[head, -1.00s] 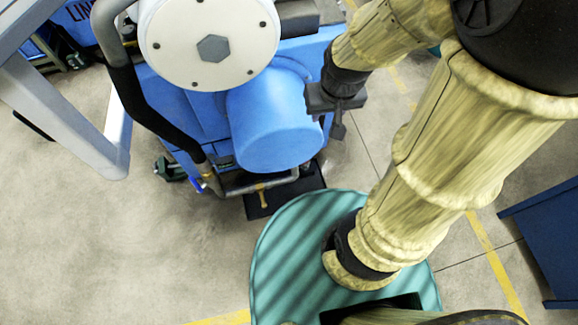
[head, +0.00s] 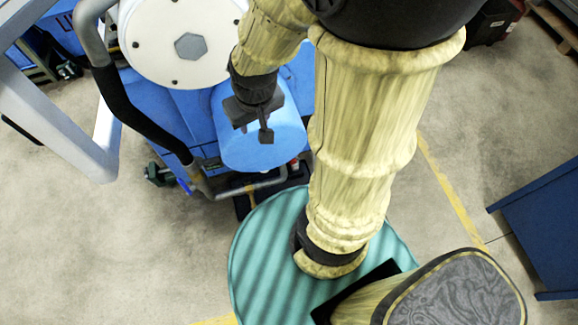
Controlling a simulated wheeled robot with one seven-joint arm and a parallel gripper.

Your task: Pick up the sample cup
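I cannot make out a sample cup in the head view. My gripper (head: 265,133) is dark and small, at the end of my yellow arm. In the picture it overlaps the blue cylinder (head: 238,145) on the front of the blue machine (head: 185,112). I cannot tell how far it is from the cylinder or whether it touches it. The fingers are too small and seen too much from above to tell open from shut. No held thing shows. Part of the machine is hidden behind my arm.
The machine's white round cover (head: 150,45) with a hexagonal centre is left of my gripper. A dark curved pipe (head: 130,105) runs down the machine's left side. A pale frame (head: 65,120) stands further left. A blue cabinet (head: 545,225) is at right. Open floor lies lower left.

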